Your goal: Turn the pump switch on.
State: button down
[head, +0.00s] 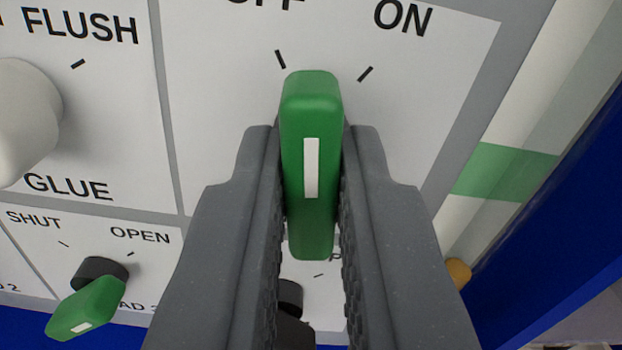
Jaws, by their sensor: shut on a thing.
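A green switch handle (312,110) with a white stripe stands on the white panel, in the middle of the head view. Its upper end points between the OFF tick (280,59) and the ON tick (365,74). My gripper (312,165) is shut on this handle, one grey finger on each side. The switch's base and any name label under it are hidden by the handle and fingers, so I cannot read whether it says pump.
A white knob (25,120) marked FLUSH and GLUE is at the left. A green handle (88,308) marked SHUT and OPEN is at lower left. A dark knob (290,298) shows partly between my fingers. A blue post (560,200) stands at the right.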

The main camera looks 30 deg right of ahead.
jog(key=m+b, duration=0.2)
jog(key=m, duration=0.1)
jog(key=m+b, duration=0.1)
jog(key=m, duration=0.1)
jog(key=shift+a+f+b, duration=0.15)
jog(key=shift+f+b, duration=0.15)
jog(key=shift+b, duration=0.1)
jog(key=shift+r+m+b, duration=0.15)
jog(key=shift+m+b, duration=0.65)
jog(key=shift+m, duration=0.6)
jog(key=c, duration=1.5)
grip_release()
jog(key=shift+r, duration=0.1)
jog(key=shift+o, duration=0.2)
jog(key=shift+s, duration=0.1)
jog(key=p+v, duration=0.1)
jog(key=v, duration=1.2)
jog(key=shift+s, duration=0.35)
